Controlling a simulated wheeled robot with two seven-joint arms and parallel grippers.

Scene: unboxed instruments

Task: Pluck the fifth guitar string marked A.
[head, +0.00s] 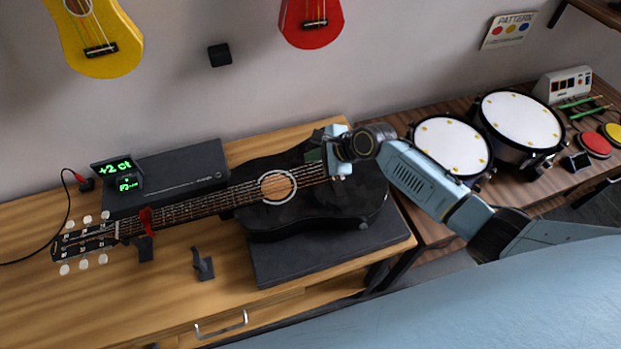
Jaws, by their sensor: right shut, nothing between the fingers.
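A black guitar (262,220) lies on its back on the wooden table, its neck (185,212) pointing left and its headstock (85,238) near the table's left part. The strings (220,199) run along the neck and over the ringed sound hole; the single strings and their marks are too small to tell apart. My right gripper (332,168) is shut and empty over the guitar's body, right of the sound hole, near the bridge. It hides the bridge end of the strings, and I cannot tell whether it touches one. My left gripper is not in view.
A red capo-like clip (147,222) sits on the neck. A tuner display (118,172) with green text stands behind the headstock. A dark stand (203,264) is in front of the neck. Drums (452,146) stand on the right table. Yellow (97,42) and red (312,22) instruments hang on the wall.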

